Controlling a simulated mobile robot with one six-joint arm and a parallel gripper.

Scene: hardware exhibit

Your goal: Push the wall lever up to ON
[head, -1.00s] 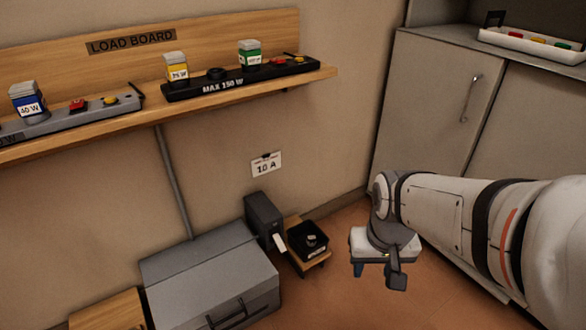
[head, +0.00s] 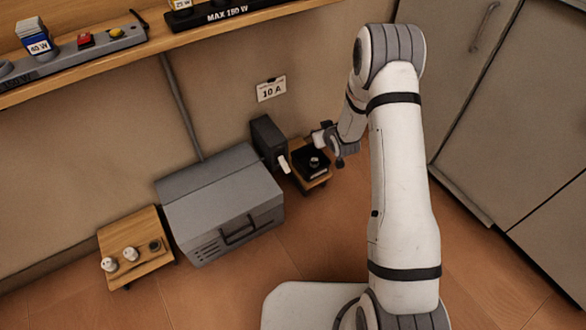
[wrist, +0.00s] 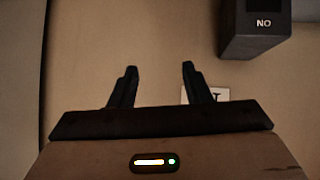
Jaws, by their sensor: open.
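A dark grey switch box (head: 268,140) is on the wall, left of my gripper in the head view. Its pale lever handle (head: 283,163) sticks out at the lower front and points downward. In the wrist view the box (wrist: 256,30) is at the top right, with upside-down "ON" lettering; the handle does not show there. My gripper (wrist: 158,68) is open and empty, its two dark fingers facing the wall. In the head view it is small and partly behind my arm, right of the box and apart from it.
A black unit on a small wooden stand (head: 320,182) is below my gripper. A grey chest (head: 225,200) stands left of the box. A "10 A" card (head: 271,89) hangs above. A shelf (head: 120,57) runs overhead; grey cabinets (head: 480,120) stand right.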

